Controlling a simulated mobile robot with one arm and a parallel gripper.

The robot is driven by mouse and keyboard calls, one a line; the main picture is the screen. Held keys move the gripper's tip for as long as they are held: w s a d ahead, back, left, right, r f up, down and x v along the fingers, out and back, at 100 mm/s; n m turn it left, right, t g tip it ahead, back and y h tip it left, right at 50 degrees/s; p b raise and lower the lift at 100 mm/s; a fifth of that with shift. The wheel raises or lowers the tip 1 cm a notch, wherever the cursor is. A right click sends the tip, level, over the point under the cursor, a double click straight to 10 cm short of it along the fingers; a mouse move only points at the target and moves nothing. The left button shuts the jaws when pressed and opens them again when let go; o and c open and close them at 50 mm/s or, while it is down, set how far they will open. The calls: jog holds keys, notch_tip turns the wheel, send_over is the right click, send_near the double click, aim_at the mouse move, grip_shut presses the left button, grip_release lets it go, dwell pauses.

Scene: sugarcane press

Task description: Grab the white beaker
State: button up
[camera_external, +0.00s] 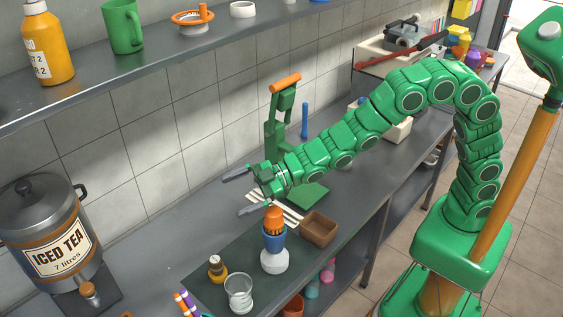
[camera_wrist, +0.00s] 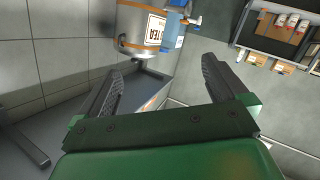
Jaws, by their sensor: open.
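A clear, whitish beaker (camera_external: 238,294) stands upright on the dark mat (camera_external: 205,285) near the front of the counter. I see no other cup that fits a white beaker. My gripper (camera_external: 240,193) is open and empty, above the counter and farther back than the beaker. Its fingers point left, toward the iced tea dispenser (camera_external: 55,240). In the wrist view my gripper (camera_wrist: 163,70) shows two spread dark fingers with nothing between them. The dispenser (camera_wrist: 135,45) is beyond them. I cannot make out the beaker in the wrist view.
A white-based stand (camera_external: 274,263) with a blue cup and orange top is right of the beaker. A small amber bottle (camera_external: 217,269) is behind it. A brown box (camera_external: 319,229) and a green press (camera_external: 280,130) are farther right. The shelf (camera_external: 200,62) overhangs the back.

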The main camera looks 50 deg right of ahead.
jog(key=s+a+f+n+g+y, duration=0.2)
jog(key=s+a+n+g+y, duration=0.1)
jog(key=s+a, duration=0.7)
jog(key=m+t, duration=0.3)
jog(key=m, duration=0.4)
send_near(227, 288)
jog(key=shift+s+r+x, duration=0.1)
jog(key=shift+x, duration=1.6)
jog(key=shift+s+r+x, duration=0.1)
jog(key=shift+s+x, duration=0.05)
jog(key=shift+x, duration=1.55)
jog(key=shift+a, duration=0.1)
jog(key=c, duration=1.2)
jog(key=shift+r, duration=0.15)
jog(key=shift+c, duration=0.2)
